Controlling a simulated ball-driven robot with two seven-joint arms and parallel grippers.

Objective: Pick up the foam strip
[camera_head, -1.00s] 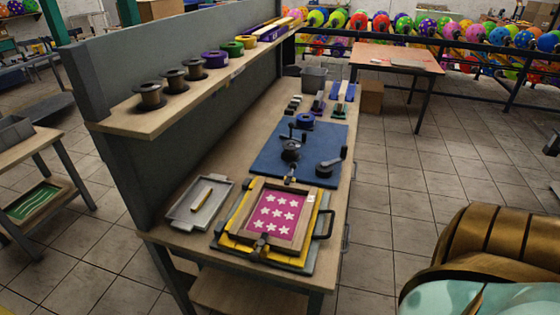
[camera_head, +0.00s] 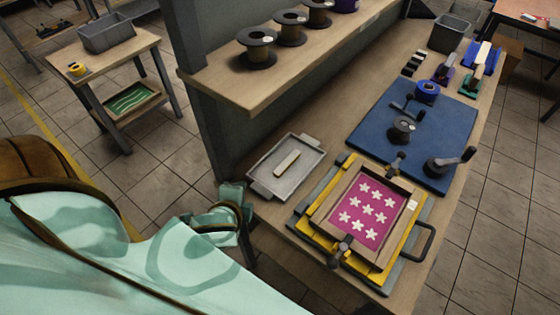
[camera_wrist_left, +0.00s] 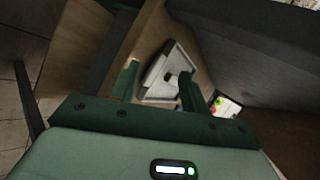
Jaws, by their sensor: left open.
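My left gripper (camera_head: 240,203) is just left of the tray, at the bench edge, apart from the strip. In the left wrist view its fingers (camera_wrist_left: 157,86) are open and empty. My right gripper is out of view.
A screen-printing frame (camera_head: 327,208) with a pink, star-patterned screen stands right of the tray. A blue mat (camera_head: 372,143) with black handled parts lies behind it. A shelf (camera_head: 230,92) with spools overhangs the bench's back. A side table (camera_head: 125,52) stands at left.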

